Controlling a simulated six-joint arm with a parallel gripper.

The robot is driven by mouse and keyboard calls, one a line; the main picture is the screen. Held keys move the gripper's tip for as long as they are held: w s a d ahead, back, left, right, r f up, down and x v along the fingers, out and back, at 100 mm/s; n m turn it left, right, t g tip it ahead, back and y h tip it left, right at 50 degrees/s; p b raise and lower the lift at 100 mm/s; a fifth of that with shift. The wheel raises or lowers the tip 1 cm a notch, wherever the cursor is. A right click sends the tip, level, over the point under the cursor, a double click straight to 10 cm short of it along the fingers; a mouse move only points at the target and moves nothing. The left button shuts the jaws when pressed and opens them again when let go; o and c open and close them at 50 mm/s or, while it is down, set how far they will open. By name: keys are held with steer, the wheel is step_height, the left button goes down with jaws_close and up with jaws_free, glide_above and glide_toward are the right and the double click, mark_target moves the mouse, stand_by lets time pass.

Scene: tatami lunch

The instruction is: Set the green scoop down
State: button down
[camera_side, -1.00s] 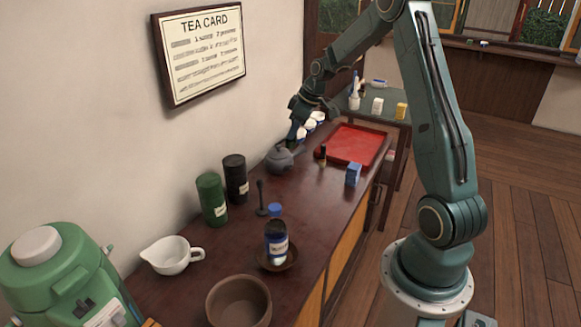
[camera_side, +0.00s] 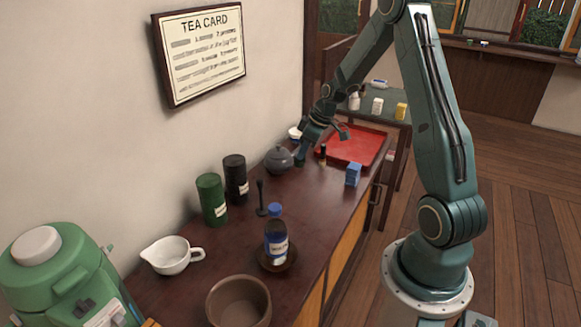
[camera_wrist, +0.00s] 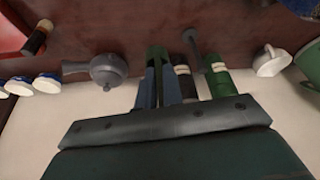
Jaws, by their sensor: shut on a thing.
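My gripper (camera_side: 301,157) is low over the dark counter, just right of the grey teapot (camera_side: 279,159) in the side view. In the wrist view my gripper (camera_wrist: 158,78) has its two bluish fingers close together. A green piece, which looks like the green scoop (camera_wrist: 157,51), shows at the fingertips, held between them. Most of the scoop is hidden by the fingers, and it is too small to make out in the side view. I cannot tell whether it touches the counter.
The red tray (camera_side: 352,150) lies to the right, with a small dark bottle (camera_side: 323,154) and a blue box (camera_side: 353,174) before it. Black (camera_side: 236,179) and green (camera_side: 212,199) canisters stand nearer the camera by the wall. White-and-blue cups (camera_wrist: 47,83) stand beyond the teapot.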

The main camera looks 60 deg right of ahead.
steer(key=shift+f, duration=7.45)
steer(key=shift+f, duration=0.15)
steer(key=c, duration=1.5)
jaws_free()
steer(key=shift+c, duration=0.2)
steer(key=v, duration=1.2)
steer(key=shift+r, duration=0.2)
